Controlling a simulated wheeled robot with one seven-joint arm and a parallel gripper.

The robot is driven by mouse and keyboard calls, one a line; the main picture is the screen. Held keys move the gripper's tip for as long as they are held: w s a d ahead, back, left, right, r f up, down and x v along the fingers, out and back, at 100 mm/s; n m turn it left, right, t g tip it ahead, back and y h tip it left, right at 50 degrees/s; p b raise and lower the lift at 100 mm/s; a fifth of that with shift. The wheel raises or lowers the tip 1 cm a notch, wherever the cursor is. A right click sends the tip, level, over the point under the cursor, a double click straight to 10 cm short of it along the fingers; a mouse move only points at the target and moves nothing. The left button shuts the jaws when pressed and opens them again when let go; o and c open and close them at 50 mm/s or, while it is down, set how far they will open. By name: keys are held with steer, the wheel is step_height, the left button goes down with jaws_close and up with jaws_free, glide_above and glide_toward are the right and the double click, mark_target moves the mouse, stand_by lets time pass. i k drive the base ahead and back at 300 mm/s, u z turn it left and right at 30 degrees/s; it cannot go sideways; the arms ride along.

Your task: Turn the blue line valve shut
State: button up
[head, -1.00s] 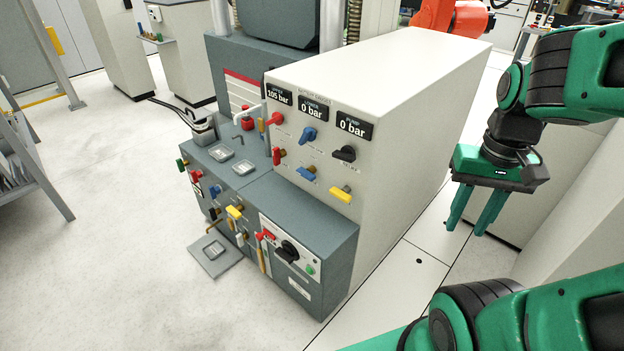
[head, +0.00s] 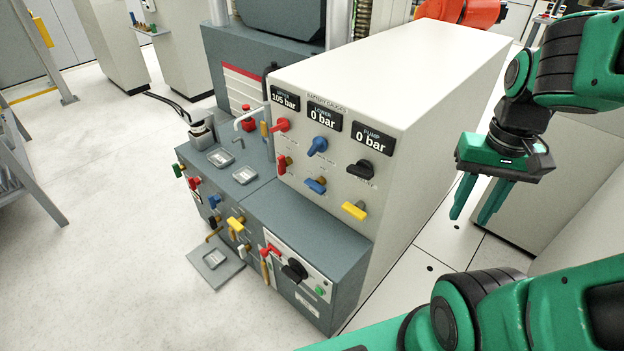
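Several blue handles show in the head view, and I cannot tell which one is the line valve. On the white console's front panel, an upper blue handle (head: 317,146) sits under the LOWER gauge, and a lower blue handle (head: 316,185) sits below it. Another blue handle (head: 214,201) is on the low grey block to the left. The gauges read UPPER 105 bar (head: 285,98), LOWER 0 bar (head: 323,116) and PUMP 0 bar (head: 372,138). My gripper (head: 471,216) hangs fingers down to the right of the console, open and empty, apart from all handles.
Red handles (head: 280,125), a black handle (head: 359,168) and a yellow handle (head: 354,210) share the white panel (head: 395,190). The grey block (head: 320,235) juts out below, with more handles and a black knob (head: 294,270). Open floor (head: 110,270) lies to the left.

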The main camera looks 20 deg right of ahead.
mark_target(317, 186)
steer(key=z, duration=0.3)
steer(key=i, duration=0.1)
steer(key=u, duration=1.55)
steer(key=k, duration=1.3)
steer(key=z, duration=0.6)
steer(key=i, duration=1)
